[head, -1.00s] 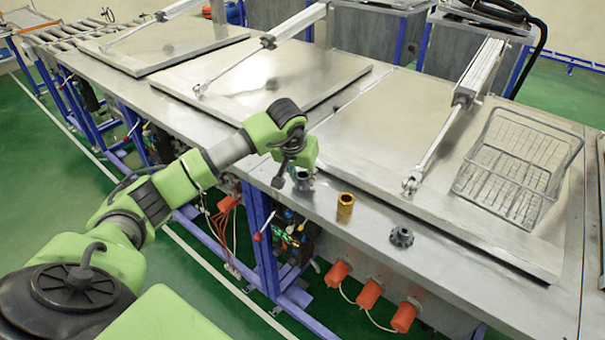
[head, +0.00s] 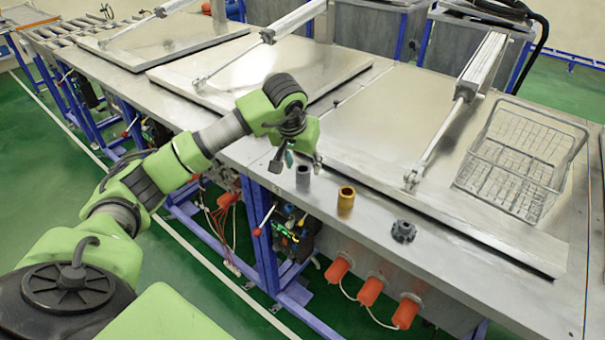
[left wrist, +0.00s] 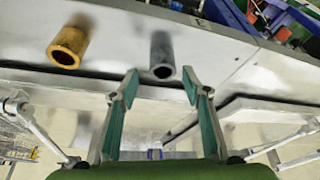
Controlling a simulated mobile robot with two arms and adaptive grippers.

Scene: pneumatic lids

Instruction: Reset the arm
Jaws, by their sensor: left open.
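My left gripper (head: 284,157) hangs over the front edge strip of the metal table (head: 250,155), just left of a grey hollow cylinder (head: 303,176). In the left wrist view its two fingers (left wrist: 160,80) are apart with nothing between them. The grey cylinder (left wrist: 162,55) stands beyond the fingertips, free of them. A gold hollow cylinder (head: 346,199) stands to its right, and also shows in the left wrist view (left wrist: 67,46). A dark toothed ring part (head: 403,231) lies farther right. My right gripper is not in view.
Flat metal lids (head: 390,120) with pneumatic cylinders (head: 483,65) lie behind the edge strip. A wire basket (head: 520,165) sits on the right lid. Orange plugs (head: 370,291) stick out below the front edge. The green floor (head: 190,285) in front is open.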

